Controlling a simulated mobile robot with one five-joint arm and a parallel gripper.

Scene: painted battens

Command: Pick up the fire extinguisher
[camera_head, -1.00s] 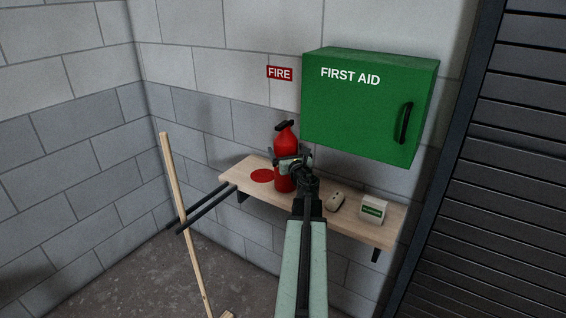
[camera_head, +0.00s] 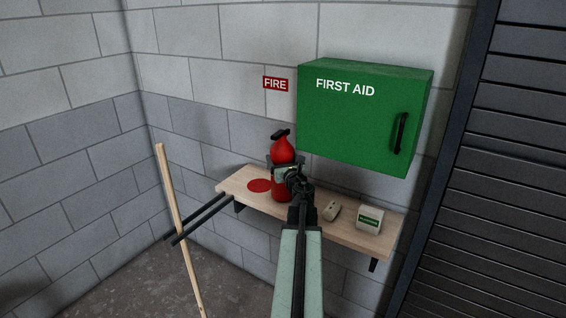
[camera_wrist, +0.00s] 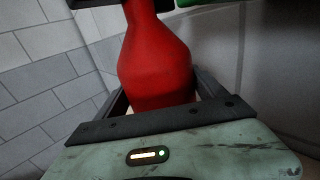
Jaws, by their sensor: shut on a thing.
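The red fire extinguisher (camera_head: 283,150) with a black top stands upright at the wooden shelf, right of a red disc on the shelf top. My gripper (camera_head: 284,170) is shut around its body, and my wrist hides part of its middle. In the wrist view the extinguisher (camera_wrist: 155,62) fills the space between the two dark fingers, and its lower part is hidden behind my gripper (camera_wrist: 155,100). I cannot tell whether its base touches the shelf.
The wooden shelf (camera_head: 350,236) carries the red disc (camera_head: 259,185), a small beige object (camera_head: 331,211) and a small white box (camera_head: 369,220). A green first aid cabinet (camera_head: 350,125) hangs above. A wooden pole (camera_head: 175,215) leans by two dark bars (camera_head: 200,219) at left.

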